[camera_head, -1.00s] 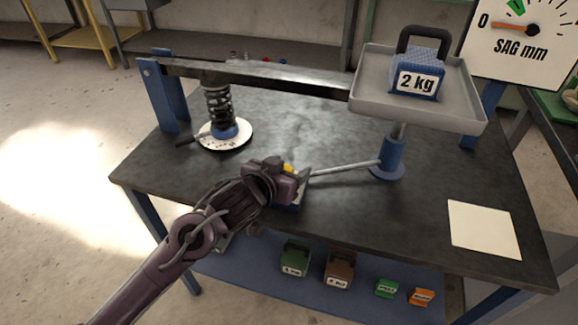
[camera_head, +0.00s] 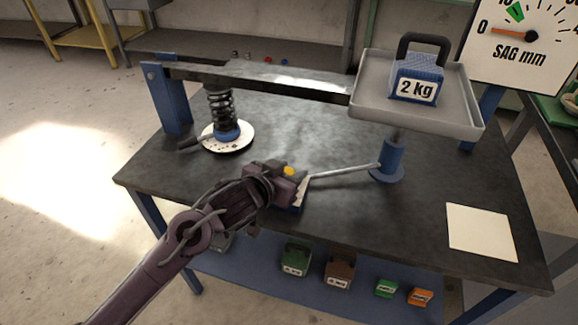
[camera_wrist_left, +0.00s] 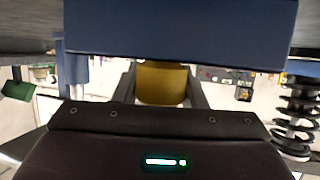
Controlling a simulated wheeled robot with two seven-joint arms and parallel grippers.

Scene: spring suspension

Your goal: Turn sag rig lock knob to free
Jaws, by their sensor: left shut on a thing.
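The sag rig's lock knob is yellow (camera_head: 289,171) and sits at the front of the rig, beside a small blue block (camera_head: 298,196). My left gripper (camera_head: 288,181) is at the knob and covers most of it. In the left wrist view the knob (camera_wrist_left: 162,83) is between the two fingers, which are shut on it. A blue part of the rig (camera_wrist_left: 180,28) fills the top of that view. A metal rod (camera_head: 340,171) runs from the knob area to the blue post (camera_head: 390,160). Any free or locked marking is hidden. My right gripper is not in view.
A grey tray (camera_head: 465,112) carries a 2 kg weight (camera_head: 417,78) above the post. The spring (camera_head: 222,108) stands under the lever beam (camera_head: 270,76). The SAG dial (camera_head: 528,40) needle points near 0. A blank paper (camera_head: 481,232) lies at the right; the bench front is clear.

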